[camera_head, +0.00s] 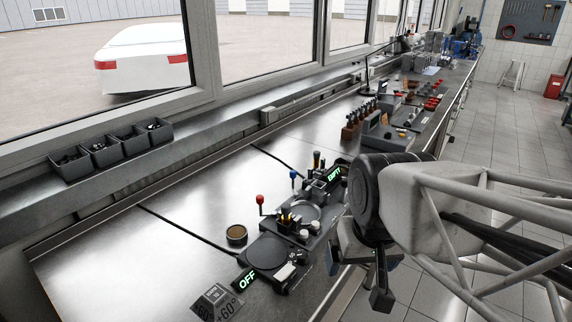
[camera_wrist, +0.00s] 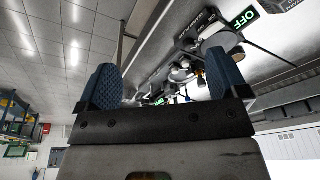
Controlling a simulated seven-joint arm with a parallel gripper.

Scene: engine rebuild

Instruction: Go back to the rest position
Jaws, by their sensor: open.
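My gripper (camera_head: 382,272) hangs at the front edge of the workbench in the head view, at the end of my arm. Its jaws point down and hold nothing. In the wrist view its two blue textured fingers (camera_wrist: 163,88) stand wide apart with nothing between them. The bench fixture (camera_head: 268,252) with a round dark plate and a green "OFF" display is left of the gripper. The "OFF" display also shows in the wrist view (camera_wrist: 243,18), upper right. A second fixture (camera_head: 327,178) with a green display stands just behind the gripper, partly hidden by my arm.
A small round tin (camera_head: 236,234) and a dark angled block (camera_head: 217,301) marked 60° lie on the metal workbench (camera_head: 130,255). Several grey bins (camera_head: 103,150) stand on the sill. Tool racks (camera_head: 385,128) line the far bench. The tiled floor (camera_head: 505,130) on the right is mostly clear.

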